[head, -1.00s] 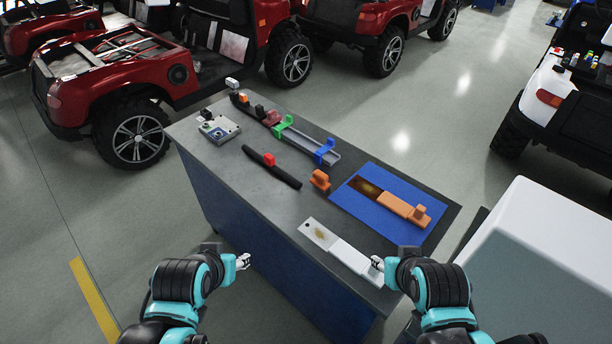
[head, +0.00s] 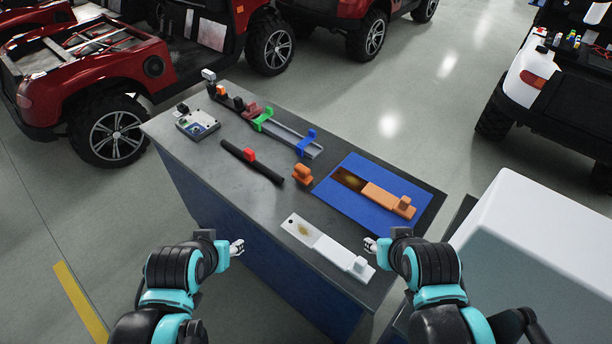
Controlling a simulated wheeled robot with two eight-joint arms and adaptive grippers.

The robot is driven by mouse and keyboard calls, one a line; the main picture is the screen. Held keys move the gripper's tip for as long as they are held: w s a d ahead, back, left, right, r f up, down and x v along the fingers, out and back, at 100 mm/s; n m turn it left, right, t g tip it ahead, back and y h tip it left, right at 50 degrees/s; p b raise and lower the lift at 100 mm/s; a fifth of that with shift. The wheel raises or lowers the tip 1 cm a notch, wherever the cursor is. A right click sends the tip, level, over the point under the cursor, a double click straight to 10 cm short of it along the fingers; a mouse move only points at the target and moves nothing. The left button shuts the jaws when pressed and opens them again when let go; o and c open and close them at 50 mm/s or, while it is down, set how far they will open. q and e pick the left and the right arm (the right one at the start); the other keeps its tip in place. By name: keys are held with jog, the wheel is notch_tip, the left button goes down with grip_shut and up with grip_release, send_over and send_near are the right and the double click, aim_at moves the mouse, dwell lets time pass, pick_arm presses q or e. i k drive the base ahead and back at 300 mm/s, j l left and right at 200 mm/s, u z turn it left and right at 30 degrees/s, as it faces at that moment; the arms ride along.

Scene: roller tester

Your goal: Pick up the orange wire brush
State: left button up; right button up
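A small orange block-like piece with a raised grip (head: 302,175) stands on the grey table top (head: 232,192), left of a blue mat (head: 340,205). It looks like the wire brush, but bristles are not visible. A longer orange piece (head: 385,199) with a knob and a brown-stained end lies on the mat. My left gripper (head: 238,247) is off the table's near long side, well away from the small orange piece. My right gripper (head: 370,245) is near the knob end of a white strip, nearer the orange pieces. Both look empty; their finger gaps are too small to judge.
The white strip (head: 320,243) with a brown stain lies along the near edge. A black bar with a red block (head: 249,155), a grey rail with green and blue clamps (head: 307,138) and a grey device (head: 197,124) lie farther left. A white box (head: 540,230) stands right.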

aim_at(301, 174)
jog(key=i+j+z, duration=0.1)
jog(key=j+z, duration=1.2)
